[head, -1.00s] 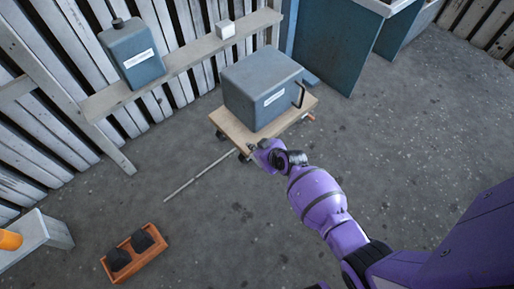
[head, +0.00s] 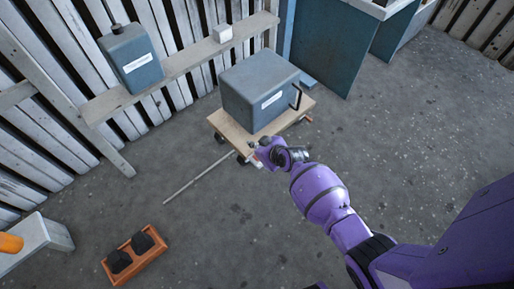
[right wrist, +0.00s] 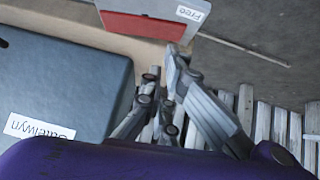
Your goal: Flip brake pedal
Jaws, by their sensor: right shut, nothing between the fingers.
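The brake pedal (right wrist: 143,24) is a red plate with a grey edge and a white label reading "Free", at the top of the right wrist view. It sits by the edge of the wooden cart deck (head: 226,124). In the head view my gripper and wrist hide most of that spot. My right gripper (right wrist: 163,80) is shut and empty, its fingertips close to the pedal; I cannot tell whether they touch it. It also shows at the cart's front edge in the head view (head: 257,149). My left gripper is not in view.
A blue-grey housing (head: 255,90) with a white label and dark handle stands on the cart. A thin rod (head: 198,180) lies on the floor. An orange tray (head: 137,262) with two dark blocks is at lower left. A shelf (head: 180,66) holds a canister (head: 130,58). Floor at right is clear.

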